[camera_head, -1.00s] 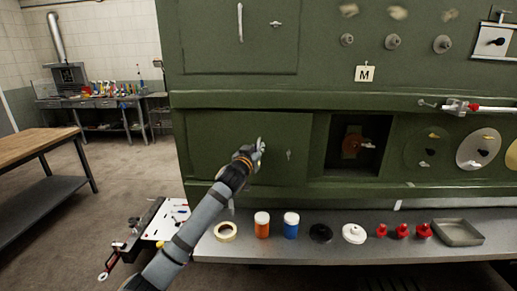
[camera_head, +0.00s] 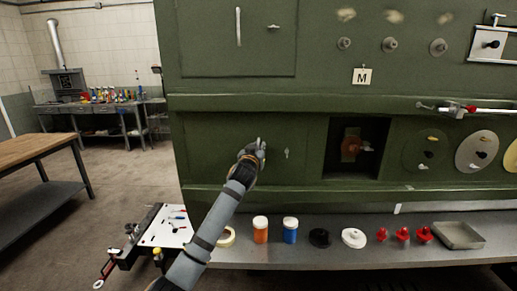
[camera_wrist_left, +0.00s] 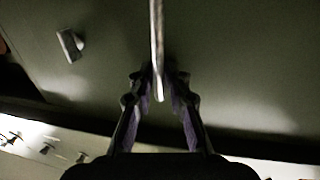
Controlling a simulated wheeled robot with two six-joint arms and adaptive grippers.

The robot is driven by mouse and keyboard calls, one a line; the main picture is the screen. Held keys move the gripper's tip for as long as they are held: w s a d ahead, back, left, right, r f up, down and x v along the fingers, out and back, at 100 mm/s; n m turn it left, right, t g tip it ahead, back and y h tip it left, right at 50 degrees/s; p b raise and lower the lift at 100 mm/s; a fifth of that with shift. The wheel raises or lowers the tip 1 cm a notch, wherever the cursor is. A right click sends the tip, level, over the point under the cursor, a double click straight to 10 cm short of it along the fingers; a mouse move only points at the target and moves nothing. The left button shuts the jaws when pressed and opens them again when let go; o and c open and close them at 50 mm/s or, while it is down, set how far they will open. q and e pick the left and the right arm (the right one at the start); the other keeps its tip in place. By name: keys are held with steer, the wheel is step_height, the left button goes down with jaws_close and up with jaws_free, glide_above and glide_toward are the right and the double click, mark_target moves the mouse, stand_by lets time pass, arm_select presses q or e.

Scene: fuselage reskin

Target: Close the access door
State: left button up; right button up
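The access door (camera_head: 225,150) is the green lower-left panel of the fuselage side in the head view; it looks flush or nearly flush with the skin. It carries a pale handle and, to the right, a small latch (camera_head: 287,153). My left gripper (camera_head: 260,148) is at the handle, partly hiding it. In the left wrist view, the handle (camera_wrist_left: 157,45) runs between the fingers of my left gripper (camera_wrist_left: 160,80). The fingers stand on either side of it with narrow dark gaps. The latch also shows in the wrist view (camera_wrist_left: 70,45). My right gripper is not in view.
Right of the door is a dark open bay (camera_head: 335,165) with a reddish part inside. A grey shelf below holds a tape ring (camera_head: 227,237), orange and blue jars, red knobs and a tray (camera_head: 458,235). A tool cart (camera_head: 165,228) stands lower left.

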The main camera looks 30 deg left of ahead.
arm_select(q)
steer(key=v, duration=1.2)
